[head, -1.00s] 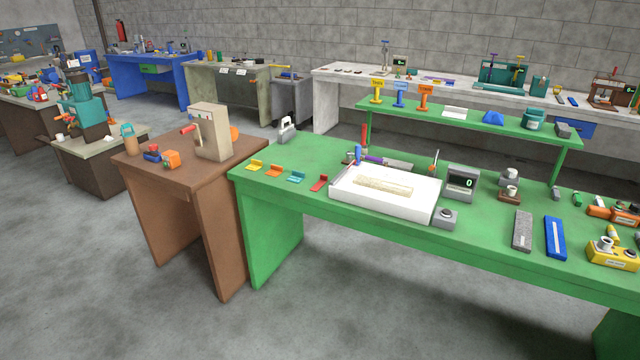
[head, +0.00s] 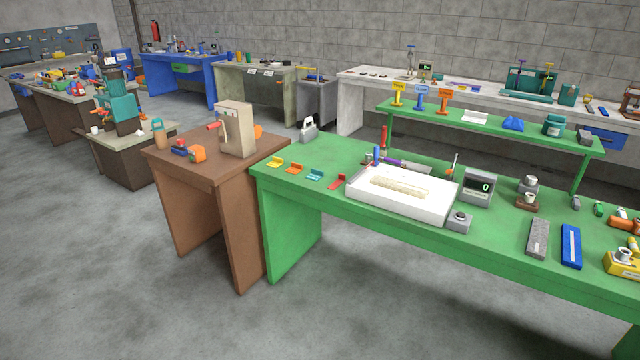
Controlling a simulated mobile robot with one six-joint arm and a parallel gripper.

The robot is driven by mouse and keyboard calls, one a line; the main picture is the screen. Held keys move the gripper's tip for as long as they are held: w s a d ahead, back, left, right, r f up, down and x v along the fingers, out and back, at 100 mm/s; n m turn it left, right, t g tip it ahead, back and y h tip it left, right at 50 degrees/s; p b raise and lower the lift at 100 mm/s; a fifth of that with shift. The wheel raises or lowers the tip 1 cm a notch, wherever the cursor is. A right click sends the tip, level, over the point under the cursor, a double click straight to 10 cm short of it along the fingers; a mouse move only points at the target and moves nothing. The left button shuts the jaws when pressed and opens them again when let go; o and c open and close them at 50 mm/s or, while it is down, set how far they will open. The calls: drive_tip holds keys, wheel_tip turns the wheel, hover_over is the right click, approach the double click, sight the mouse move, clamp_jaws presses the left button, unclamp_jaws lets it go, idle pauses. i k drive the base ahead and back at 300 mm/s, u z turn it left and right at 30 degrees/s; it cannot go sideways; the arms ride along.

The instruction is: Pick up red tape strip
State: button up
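The red tape strip (head: 337,182) lies on the green table (head: 290,191) near its front edge, just left of the white tray. It is small, with one end bent up. To its left, in a row, lie a teal strip (head: 315,175), an orange strip (head: 295,169) and a yellow strip (head: 275,162) of similar shape. Nothing covers the red strip. My gripper is not in view.
The white tray (head: 405,210) holds a pale roll. A scale with a display (head: 478,187) stands right of it. A brown table (head: 200,170) with a beige machine (head: 236,130) adjoins on the left. Grey floor (head: 120,270) in front is clear.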

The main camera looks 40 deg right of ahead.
sight(341, 177)
drive_tip(key=z, duration=1.15)
drive_tip(key=k, duration=0.1)
drive_tip(key=u, duration=2.2)
drive_tip(key=k, duration=0.2)
drive_tip(key=u, duration=2.35)
drive_tip(key=k, duration=1.3)
drive_tip(key=z, duration=0.05)
